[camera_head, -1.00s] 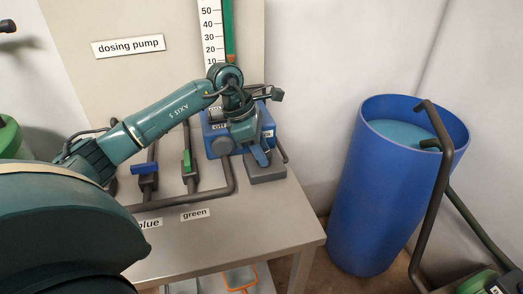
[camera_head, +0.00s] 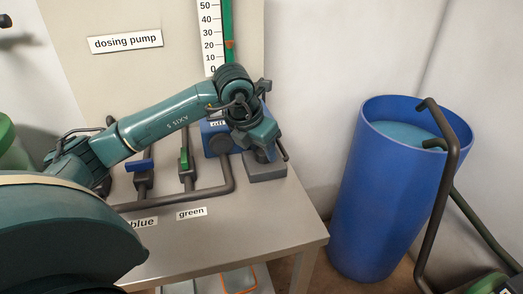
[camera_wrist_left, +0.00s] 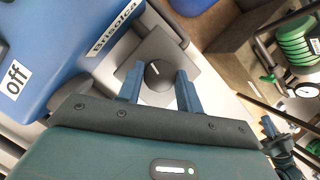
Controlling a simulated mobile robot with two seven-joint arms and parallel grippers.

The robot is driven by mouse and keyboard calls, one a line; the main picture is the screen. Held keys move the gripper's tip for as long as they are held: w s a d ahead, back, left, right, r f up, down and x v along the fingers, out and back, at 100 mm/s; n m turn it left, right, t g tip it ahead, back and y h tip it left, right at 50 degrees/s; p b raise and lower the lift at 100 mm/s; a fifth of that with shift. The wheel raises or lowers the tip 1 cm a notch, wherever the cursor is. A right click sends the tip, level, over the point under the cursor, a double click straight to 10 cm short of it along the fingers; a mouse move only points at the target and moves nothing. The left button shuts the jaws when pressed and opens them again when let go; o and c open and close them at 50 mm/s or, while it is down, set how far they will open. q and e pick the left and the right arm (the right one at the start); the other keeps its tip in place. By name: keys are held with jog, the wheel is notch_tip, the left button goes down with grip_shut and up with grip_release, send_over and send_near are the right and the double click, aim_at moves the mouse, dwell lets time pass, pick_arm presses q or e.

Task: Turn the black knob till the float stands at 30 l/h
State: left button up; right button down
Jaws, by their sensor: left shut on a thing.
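The black knob (camera_wrist_left: 158,74) is round with a white pointer line and sits on a grey square block (camera_wrist_left: 184,57). The block (camera_head: 266,172) also shows in the head view, where my gripper hides the knob. My left gripper (camera_head: 265,153) reaches down over the block. In the left wrist view the two blue fingers of my left gripper (camera_wrist_left: 159,86) stand on either side of the knob, shut on it. The orange-red float (camera_head: 229,44) stands in the green tube beside the white scale (camera_head: 208,40), at about the 20 mark.
A blue pump housing (camera_head: 214,138) stands behind the block, partly behind my arm. Dark pipes with a blue-handled valve (camera_head: 142,168) and a green-handled valve (camera_head: 185,160) are at left. A blue barrel (camera_head: 385,200) stands right of the table. The front tabletop (camera_head: 235,235) is clear.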

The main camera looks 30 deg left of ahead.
pick_arm(q)
jog(key=shift+n+y+b, duration=0.3)
jog(key=shift+n+y, duration=0.1)
jog(key=shift+n, duration=0.7)
jog(key=o, duration=1)
jog(key=v, duration=1.3)
jog(key=shift+d, duration=0.15)
